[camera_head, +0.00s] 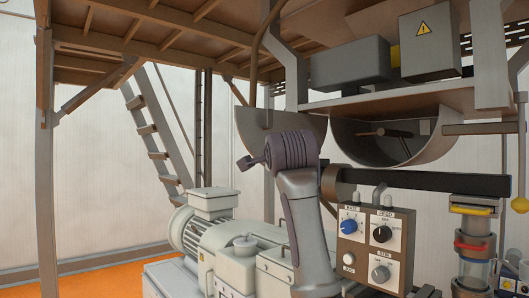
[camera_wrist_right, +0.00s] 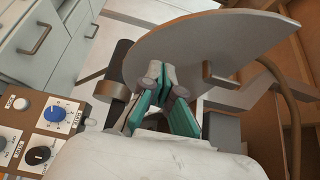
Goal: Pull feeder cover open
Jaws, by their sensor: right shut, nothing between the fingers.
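The feeder cover (camera_head: 308,122) is a grey half-round plate, and in the head view it stands swung out to the left of the half-round feeder trough (camera_head: 435,145). The trough's front is open, and a dark shaft shows inside. The cover also fills the upper middle of the right wrist view (camera_wrist_right: 225,40), with a small handle (camera_wrist_right: 218,76) on its face. My right gripper (camera_wrist_right: 165,72) is shut and empty, just left of the handle and in front of the plate. In the head view my right arm hides its fingers. My left gripper is out of view.
A control box (camera_head: 375,240) with knobs stands below the trough, under a dark horizontal bar (camera_head: 430,182). A grey motor (camera_head: 205,225) sits at the lower left. A glass cylinder (camera_head: 474,250) and yellow ball (camera_head: 519,205) are at the right.

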